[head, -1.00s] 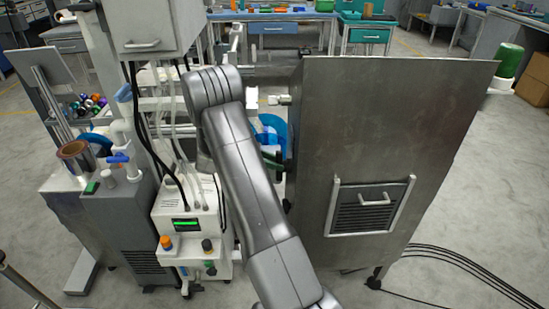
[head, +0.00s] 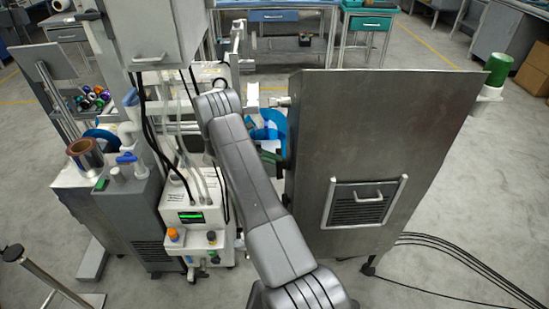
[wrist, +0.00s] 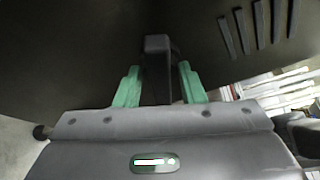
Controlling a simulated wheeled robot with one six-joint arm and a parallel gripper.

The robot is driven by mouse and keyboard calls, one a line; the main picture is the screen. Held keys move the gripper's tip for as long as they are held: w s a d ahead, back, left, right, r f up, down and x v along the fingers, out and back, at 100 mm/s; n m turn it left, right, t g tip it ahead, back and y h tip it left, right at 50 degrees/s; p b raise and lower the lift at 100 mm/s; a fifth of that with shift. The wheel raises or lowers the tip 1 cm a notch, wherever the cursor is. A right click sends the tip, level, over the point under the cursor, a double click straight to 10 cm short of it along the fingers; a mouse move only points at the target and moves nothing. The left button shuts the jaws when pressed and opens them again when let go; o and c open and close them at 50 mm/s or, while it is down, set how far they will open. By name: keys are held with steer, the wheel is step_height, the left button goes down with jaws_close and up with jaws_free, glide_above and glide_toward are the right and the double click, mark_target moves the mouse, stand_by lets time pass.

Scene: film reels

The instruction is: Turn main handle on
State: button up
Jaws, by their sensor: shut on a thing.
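In the wrist view, a dark block-shaped handle (wrist: 157,60) stands between the green fingers of my gripper (wrist: 158,80). The fingers are shut on it, one at each side. Behind it is a dark panel (wrist: 75,45). In the head view my gripper (head: 270,158) shows only as a bit of green beside the left edge of the large steel cabinet (head: 400,125). My arm and the cabinet hide the handle there, so its turned position cannot be told.
A white unit with a green display (head: 190,218) and a grey machine (head: 125,215) stand left of my arm. A blue reel (head: 270,125) is behind the arm. Black cables (head: 450,255) lie on the floor at the right.

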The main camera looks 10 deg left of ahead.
steer(key=shift+w+f+n+g+h+p, duration=0.15)
steer(key=shift+n+h+p, duration=0.25)
steer(key=shift+n+p, duration=0.45)
steer(key=shift+s+f+n+g+h+p, duration=0.15)
steer(key=shift+n+h+p, duration=0.35)
steer(key=shift+n, duration=0.45)
steer(key=shift+w, duration=0.1)
steer(key=o, duration=0.6)
steer(key=shift+o, duration=0.2)
steer(key=shift+a, duration=0.1)
